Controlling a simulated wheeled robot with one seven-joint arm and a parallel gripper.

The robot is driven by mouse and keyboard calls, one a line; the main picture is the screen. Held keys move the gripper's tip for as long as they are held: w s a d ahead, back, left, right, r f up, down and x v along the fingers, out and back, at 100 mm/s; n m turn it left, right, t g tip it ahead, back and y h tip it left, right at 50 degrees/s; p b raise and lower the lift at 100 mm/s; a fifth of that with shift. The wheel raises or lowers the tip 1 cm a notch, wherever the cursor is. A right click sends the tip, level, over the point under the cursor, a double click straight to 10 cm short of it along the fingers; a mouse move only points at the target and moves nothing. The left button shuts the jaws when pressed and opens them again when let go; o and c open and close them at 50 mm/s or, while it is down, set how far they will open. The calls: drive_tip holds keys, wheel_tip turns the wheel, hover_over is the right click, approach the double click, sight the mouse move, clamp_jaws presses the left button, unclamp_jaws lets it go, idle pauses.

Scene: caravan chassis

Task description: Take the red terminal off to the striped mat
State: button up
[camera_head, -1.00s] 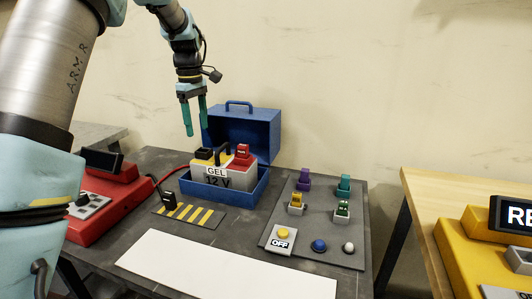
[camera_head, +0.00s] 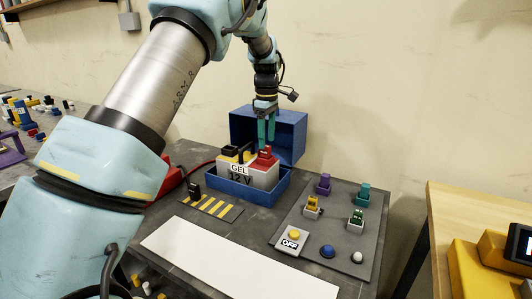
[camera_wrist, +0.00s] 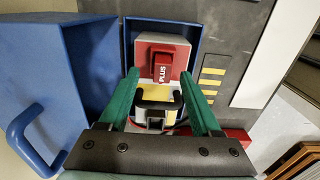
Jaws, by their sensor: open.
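The red terminal (camera_head: 264,157), marked PLUS in the wrist view (camera_wrist: 162,68), sits on the right part of the grey battery (camera_head: 262,178), labelled GEL 12 V, inside the open blue box (camera_head: 251,195). My gripper (camera_head: 267,144) is open and empty, pointing down just above the red terminal. In the wrist view its green fingers (camera_wrist: 160,80) stand apart, one on each side of the red terminal's near end; I cannot tell whether they touch it. The striped mat (camera_head: 226,212) lies on the table left of and in front of the box, with a small black block (camera_head: 194,188) on it.
The blue lid (camera_head: 290,128) stands up behind the battery. A black handle (camera_wrist: 160,95) arches over the battery. A grey panel (camera_head: 340,236) with coloured plugs and buttons lies to the right. A white strip (camera_head: 235,262) lies in front.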

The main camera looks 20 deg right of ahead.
sight(266, 154)
drive_tip(key=shift+a+f+p, duration=0.2)
drive_tip(key=shift+f+p, duration=0.35)
drive_tip(key=shift+f, duration=1.35)
clamp_jaws()
